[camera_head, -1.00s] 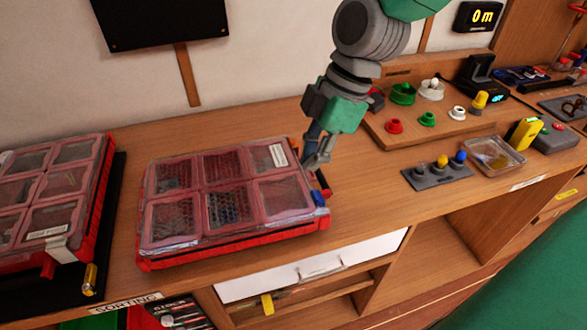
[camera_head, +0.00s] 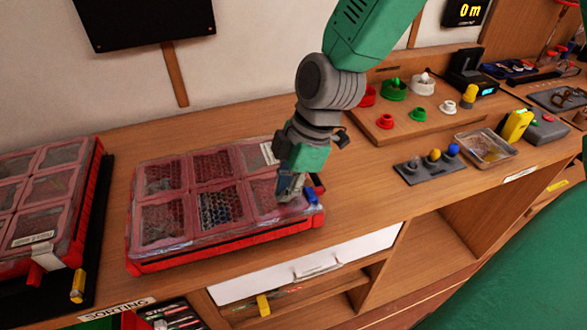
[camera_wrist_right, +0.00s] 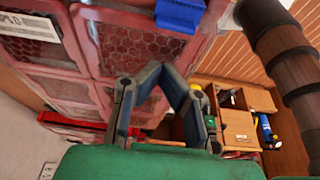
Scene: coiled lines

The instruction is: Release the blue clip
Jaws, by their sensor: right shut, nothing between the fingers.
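The blue clip (camera_head: 311,197) sits at the right front edge of the red organizer case (camera_head: 225,243), whose clear lid is down over several compartments. The clip also shows at the top of the right wrist view (camera_wrist_right: 180,14). My right gripper (camera_head: 289,197) is over the right front part of the lid, just left of the clip. In the right wrist view, my right gripper's fingers (camera_wrist_right: 162,68) come together with nothing between them, apart from the clip. I cannot tell whether the clip is latched. My left gripper is not in view.
A second red case (camera_head: 86,200) stands at the left. To the right are a grey holder with knobs (camera_head: 428,169), a clear tray (camera_head: 487,150) and a yellow device (camera_head: 515,125). The wooden bench (camera_head: 358,195) is free between the case and the holder.

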